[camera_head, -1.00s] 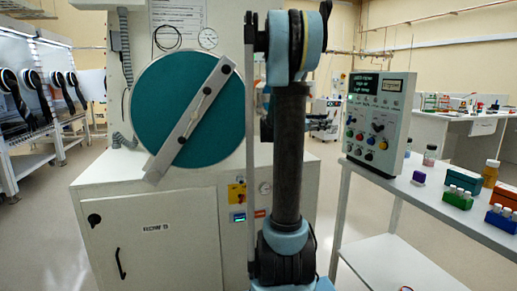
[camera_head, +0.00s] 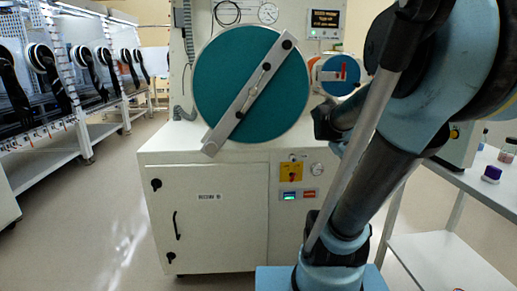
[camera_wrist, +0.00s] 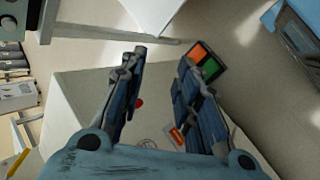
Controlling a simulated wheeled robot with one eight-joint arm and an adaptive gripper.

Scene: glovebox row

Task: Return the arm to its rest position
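My gripper (camera_wrist: 162,58) shows in the wrist view with its two dark blue fingers apart and nothing between the fingertips. Pale surfaces and floor show beyond it. My arm (camera_head: 375,185) fills the right of the head view, leaning up to the right. I cannot make out the gripper clearly in that view.
A white cabinet with a round teal door (camera_head: 240,110) and a diagonal bar stands ahead. A row of gloveboxes (camera_head: 75,75) is at left, with clear floor (camera_head: 90,215) between. A white bench (camera_head: 440,262) with small bottles is at right, partly behind my arm.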

